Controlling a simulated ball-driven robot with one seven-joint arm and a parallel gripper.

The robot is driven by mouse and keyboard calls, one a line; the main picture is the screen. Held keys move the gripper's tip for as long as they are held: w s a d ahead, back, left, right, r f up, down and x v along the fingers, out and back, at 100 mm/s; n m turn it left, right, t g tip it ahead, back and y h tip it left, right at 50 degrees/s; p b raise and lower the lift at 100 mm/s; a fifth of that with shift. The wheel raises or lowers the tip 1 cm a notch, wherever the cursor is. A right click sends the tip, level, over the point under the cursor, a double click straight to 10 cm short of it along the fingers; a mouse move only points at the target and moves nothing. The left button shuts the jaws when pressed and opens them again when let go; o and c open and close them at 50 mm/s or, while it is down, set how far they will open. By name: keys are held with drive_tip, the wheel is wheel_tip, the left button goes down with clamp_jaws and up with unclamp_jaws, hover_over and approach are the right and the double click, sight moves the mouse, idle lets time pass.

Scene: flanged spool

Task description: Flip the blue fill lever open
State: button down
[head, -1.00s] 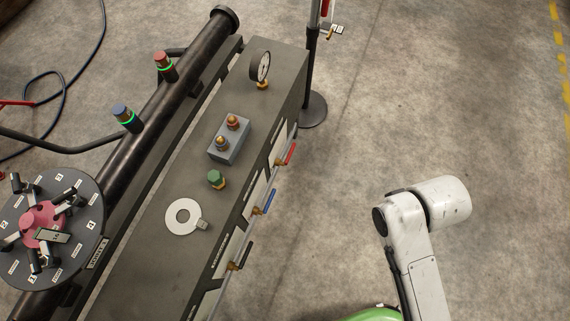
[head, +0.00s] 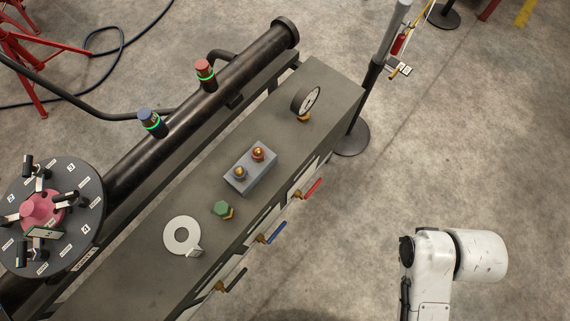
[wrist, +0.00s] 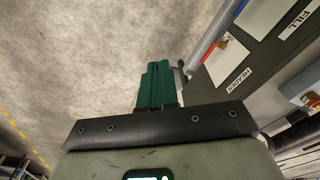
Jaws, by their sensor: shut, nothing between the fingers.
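The blue lever (head: 272,232) sits on the right side face of the long grey bench (head: 330,85), between a red lever (head: 312,188) and a black lever (head: 236,280). A brass fitting joins it to the face. In the wrist view my gripper (wrist: 157,68) has its green fingers together with nothing between them, over the floor and left of the bench face. A FILL label (wrist: 298,20) and a HEADER label (wrist: 237,80) show there, with a red lever (wrist: 208,50) near HEADER. My gripper is outside the head view.
A gauge (head: 306,101), a grey box with two brass-based lamps (head: 250,171), a green hex knob (head: 223,209) and a white ring (head: 182,236) are on the bench top. A post on a round base (head: 350,138) stands at its far end.

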drive_tip(key=s+a+f+m+g+y+b, duration=0.2)
drive_tip(key=a+f+y+b, duration=0.5)
drive_tip(key=f+b, duration=0.6)
drive_tip(key=s+a+f+m+g+y+b, duration=0.15)
drive_tip(key=a+f+y+b, duration=0.25)
drive_tip(key=a+f+b, duration=0.85)
drive_tip(key=s+a+f+m+g+y+b, duration=0.2)
drive_tip(key=a+f+y+b, duration=0.5)
drive_tip(key=f, duration=1.1)
drive_tip(key=w+d+f+m+t+y+b, duration=0.1)
drive_tip(key=w+d+f+m+t+b, duration=0.1)
drive_tip(key=w+f+m+t+b, duration=0.2)
drive_tip(key=w+d+f+m+t+y+b, duration=0.2)
drive_tip(key=w+f+m+t+b, duration=0.2)
drive_tip(key=f+m+t+b, duration=0.7)
drive_tip(key=m+t+b, duration=0.4)
drive_tip(key=t+b, duration=0.1)
drive_tip(key=b, duration=0.1)
drive_tip(key=shift+w+t+y+b, duration=0.15)
drive_tip(key=shift+t+y+b, duration=0.15)
drive_tip(key=shift+t+b, duration=0.1)
drive_tip(key=shift+r, duration=0.1)
